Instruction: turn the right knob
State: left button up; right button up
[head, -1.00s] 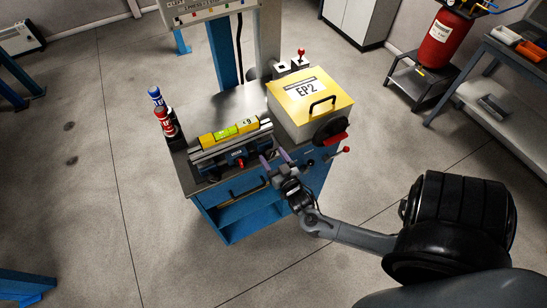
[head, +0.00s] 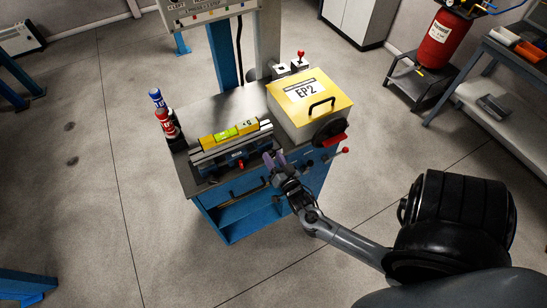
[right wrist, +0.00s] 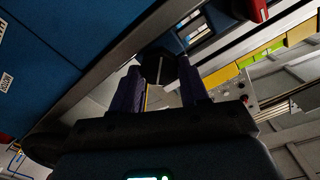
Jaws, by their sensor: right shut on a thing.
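My right gripper (head: 275,160) is at the blue cabinet's upper front edge, beside the vise. In the right wrist view its two purple fingers (right wrist: 166,88) are shut on a black knob (right wrist: 161,66) with a pale line across its face. In the head view this held knob is hidden behind the fingers. Another dark knob (head: 309,163) shows to the right of my gripper on the blue front, apart from the fingers. My left gripper is not in view.
Red and blue cans (head: 164,119) stand left. Floor in front is clear.

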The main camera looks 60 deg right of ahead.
jog(key=o, duration=1)
